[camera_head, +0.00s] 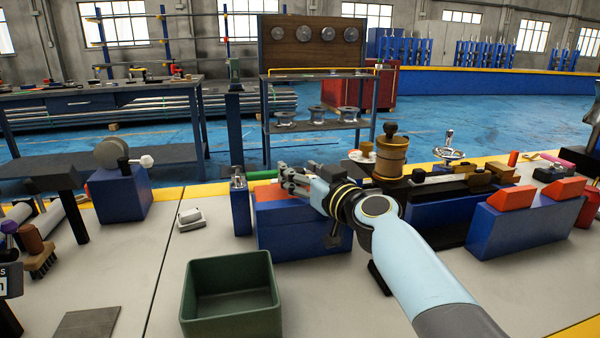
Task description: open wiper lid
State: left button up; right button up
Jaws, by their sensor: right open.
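A blue box (290,238) with a red-orange upper part (270,208) stands in the middle of the bench. It looks like the wiper box, though no label shows. My right gripper (288,176) is open, over the top of this box near its back left. The gripper and wrist hide much of the box's top, so I cannot tell how the lid stands or whether the fingers touch it. My left gripper is out of view.
A green open bin (232,318) stands in front of the box. A narrow blue block (240,208) is close on its left, and a brass cylinder (391,157) stands behind my wrist. A blue block with red-orange wedges (520,228) is at the right.

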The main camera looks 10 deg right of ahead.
jog(key=shift+w, duration=0.25)
grip_shut()
dwell(0.3)
